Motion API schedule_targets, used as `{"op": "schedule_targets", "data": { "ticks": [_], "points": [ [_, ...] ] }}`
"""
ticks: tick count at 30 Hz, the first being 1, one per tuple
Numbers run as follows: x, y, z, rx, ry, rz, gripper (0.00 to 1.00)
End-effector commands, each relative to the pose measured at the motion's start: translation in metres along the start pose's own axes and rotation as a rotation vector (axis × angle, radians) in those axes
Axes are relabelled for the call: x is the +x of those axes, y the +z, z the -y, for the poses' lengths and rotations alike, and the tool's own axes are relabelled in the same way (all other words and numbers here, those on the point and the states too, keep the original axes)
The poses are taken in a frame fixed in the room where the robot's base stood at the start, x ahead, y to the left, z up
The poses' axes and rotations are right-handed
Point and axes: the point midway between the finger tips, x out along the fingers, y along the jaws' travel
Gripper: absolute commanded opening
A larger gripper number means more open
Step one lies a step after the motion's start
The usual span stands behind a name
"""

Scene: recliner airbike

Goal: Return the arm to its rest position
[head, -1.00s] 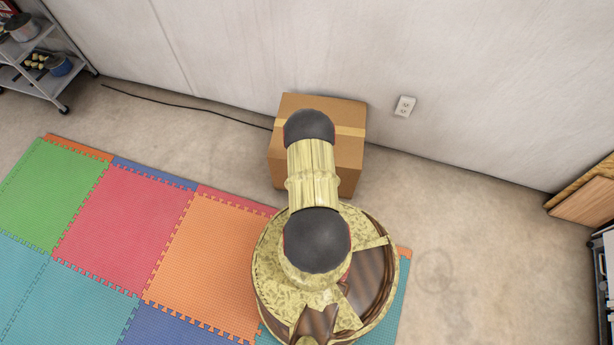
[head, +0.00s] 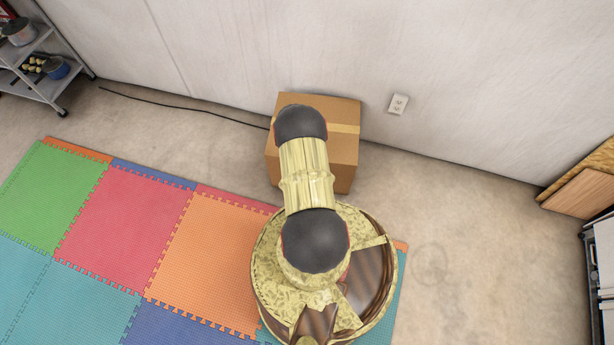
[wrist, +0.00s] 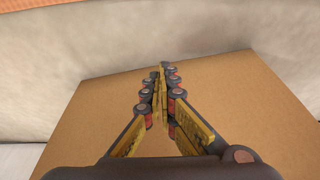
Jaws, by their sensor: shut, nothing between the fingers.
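My gripper (wrist: 162,72) is shut and empty in the wrist view, its fingers meeting near the middle. Behind the fingers is the brown face of a cardboard box (wrist: 255,90). I cannot tell whether the fingertips touch it. In the head view the box (head: 342,113) stands on the floor against the wall, with a lighter tape strip across it. My arm, with black joints and a yellow patterned link, reaches up the picture in front of the box and hides part of it. The gripper is hidden in the head view.
A coloured foam mat (head: 120,215) covers the floor at left. A metal shelf cart (head: 45,85) with pots stands at upper left. A dark cable (head: 180,105) runs along the wall (head: 270,45). Wooden boards (head: 582,190) and a shelf stand at right. Bare floor (head: 470,260) lies right of my base.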

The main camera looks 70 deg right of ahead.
Motion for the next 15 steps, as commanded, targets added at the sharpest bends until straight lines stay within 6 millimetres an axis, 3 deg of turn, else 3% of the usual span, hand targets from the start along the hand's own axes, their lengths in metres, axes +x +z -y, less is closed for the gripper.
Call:
{"op": "schedule_targets", "data": {
  "ticks": [1, 6, 15],
  "points": [
    [-0.016, 0.004, -0.002, -0.002, 0.003, 0.007, 0.0],
    [-0.04, 0.004, -0.002, -0.002, 0.003, 0.008, 0.0],
    [-0.053, 0.006, -0.003, -0.001, 0.004, 0.009, 0.0]
  ]
}}
